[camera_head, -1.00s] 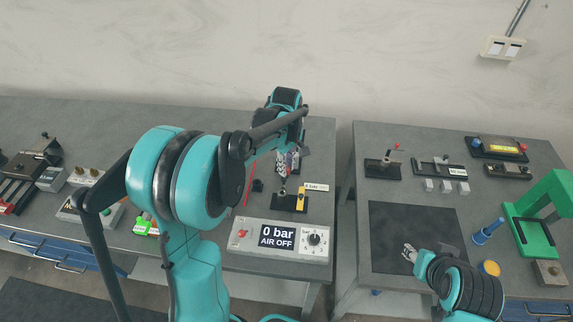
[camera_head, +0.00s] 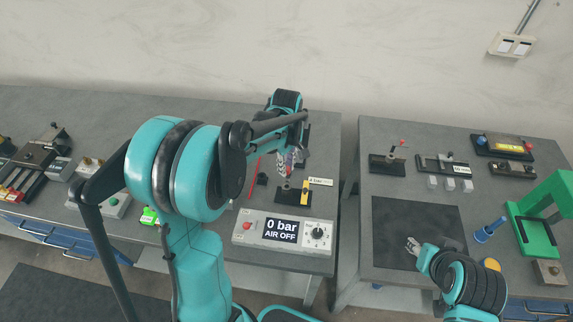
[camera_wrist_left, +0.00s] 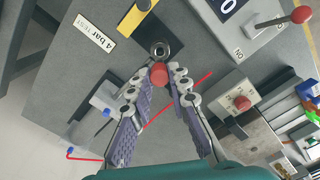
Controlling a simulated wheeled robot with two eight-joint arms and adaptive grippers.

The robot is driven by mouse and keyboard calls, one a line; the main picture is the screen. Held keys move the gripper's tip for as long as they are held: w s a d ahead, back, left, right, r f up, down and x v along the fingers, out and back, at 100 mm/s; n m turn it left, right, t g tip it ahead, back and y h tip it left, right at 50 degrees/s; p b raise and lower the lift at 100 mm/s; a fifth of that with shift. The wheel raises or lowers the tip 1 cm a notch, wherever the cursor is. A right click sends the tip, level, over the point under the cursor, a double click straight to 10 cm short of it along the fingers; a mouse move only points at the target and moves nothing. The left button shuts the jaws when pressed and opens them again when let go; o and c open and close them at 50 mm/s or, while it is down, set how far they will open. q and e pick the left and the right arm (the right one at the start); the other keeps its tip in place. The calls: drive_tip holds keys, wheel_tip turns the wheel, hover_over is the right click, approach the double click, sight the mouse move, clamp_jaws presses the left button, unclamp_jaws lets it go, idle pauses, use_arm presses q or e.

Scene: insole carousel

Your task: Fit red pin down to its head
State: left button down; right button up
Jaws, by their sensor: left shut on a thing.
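The red pin (camera_wrist_left: 159,75) shows its round red head between the fingertips of my left gripper (camera_wrist_left: 166,84) in the left wrist view. That gripper, with purple pads, is shut on it. A round metal socket (camera_wrist_left: 160,50) sits just beyond the pin on a black and yellow fixture (camera_wrist_left: 131,20); any contact is hidden. In the head view my left gripper (camera_head: 286,163) hangs over the back of the fixture (camera_head: 291,197), and the pin is too small to make out. My right gripper (camera_head: 412,246) appears open and empty over a dark mat.
A control box (camera_head: 283,232) reading "0 bar AIR OFF" stands in front of the fixture. A "4 bar" label (camera_wrist_left: 95,31) lies beside it. A thin red line (camera_wrist_left: 155,118) runs behind my left fingers. The right table holds a dark mat (camera_head: 410,222) and a green frame (camera_head: 527,230).

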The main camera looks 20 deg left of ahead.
use_arm(q)
drive_tip(key=shift+f+b, duration=1.2)
drive_tip(key=shift+f, duration=0.65)
drive_tip(key=shift+f+b, duration=1.65)
drive_tip(key=shift+f, duration=0.3)
drive_tip(key=c, duration=1.3)
unclamp_jaws()
drive_tip(key=shift+c, duration=0.2)
drive_tip(key=shift+r, duration=0.1)
wheel_tip(320, 180, up, 12)
drive_tip(key=shift+f, duration=0.1)
drive_tip(key=shift+s, duration=0.1)
